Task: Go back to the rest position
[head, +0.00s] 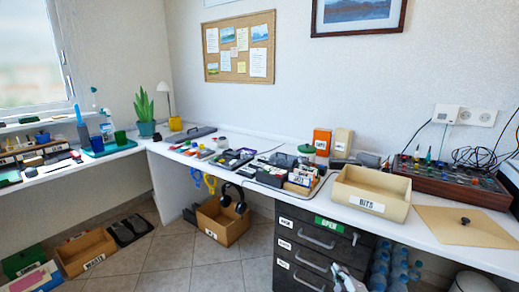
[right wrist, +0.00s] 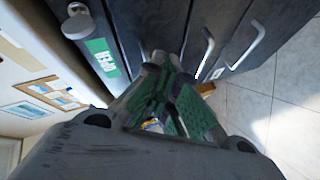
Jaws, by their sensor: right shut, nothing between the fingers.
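My right gripper (head: 343,277) is low in the head view, in front of the dark drawer cabinet (head: 290,232). It is shut and empty. In the right wrist view the green-padded fingers (right wrist: 166,72) meet at the tips, close to the drawer fronts and their grey handles (right wrist: 203,52). I cannot tell whether the fingertips touch the cabinet. A green OPEN label (head: 329,224) is on the cabinet's upper edge and also shows in the right wrist view (right wrist: 101,58). The drawers look shut. My left gripper is not in view.
The white worktop (head: 300,205) runs above the cabinet.

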